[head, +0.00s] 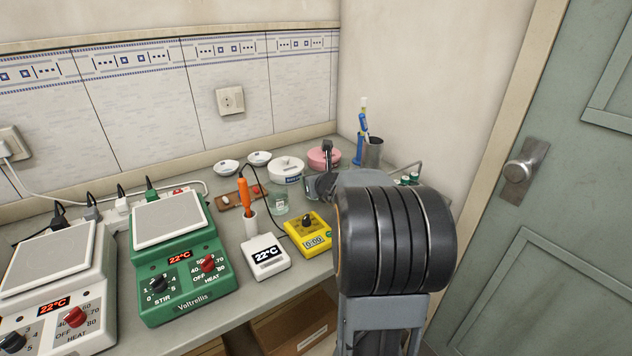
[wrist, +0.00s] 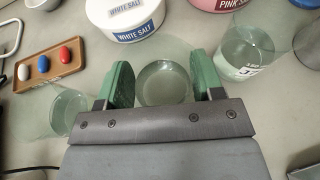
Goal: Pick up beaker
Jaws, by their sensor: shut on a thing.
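A clear glass beaker (wrist: 165,84) stands between the two green fingers of my gripper (wrist: 163,76) in the wrist view. My gripper is shut on it, one finger on each side. I cannot tell whether its base still touches the bench. In the head view my arm hides most of my gripper, at the right of the bench. A second clear beaker (head: 278,204) stands left of my gripper; it also shows in the wrist view (wrist: 68,112). A third beaker (wrist: 246,52), with a label, stands right of my gripper in the wrist view.
A white salt tub (head: 288,173) and a pink salt tub (head: 325,156) stand behind. A wooden tray (wrist: 47,68) holds coloured pieces. A yellow meter (head: 308,233), a white meter (head: 266,256) and a green hot plate (head: 180,285) stand to the left.

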